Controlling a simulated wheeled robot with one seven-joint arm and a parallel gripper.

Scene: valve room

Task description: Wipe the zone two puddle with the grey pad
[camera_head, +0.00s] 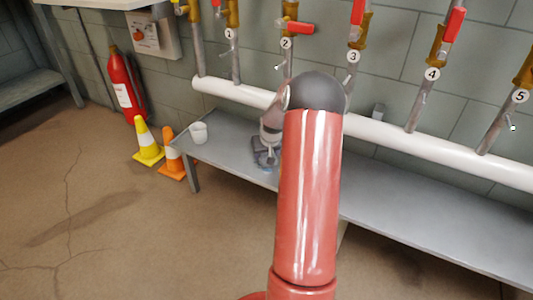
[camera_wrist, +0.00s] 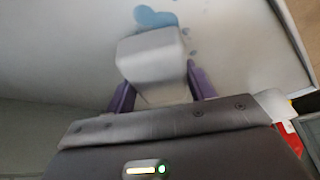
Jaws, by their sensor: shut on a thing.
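My gripper (camera_wrist: 158,86) is shut on the grey pad (camera_wrist: 150,52), a pale block between its two purple fingers in the wrist view. The blue puddle (camera_wrist: 155,17) shows on the bench surface just beyond the pad's far edge, with several small drops near the pad's right side. In the head view my gripper (camera_head: 265,153) is low over the left part of the grey bench (camera_head: 230,154), below the valve tagged 2 (camera_head: 286,43). My red arm hides part of the bench there. I cannot tell whether the pad touches the bench.
A white pipe (camera_head: 400,138) with numbered valves runs along the wall behind. A yellow cone (camera_head: 148,146), an orange cone (camera_head: 172,156) and a red extinguisher (camera_head: 124,88) stand left. The bench's right part is clear.

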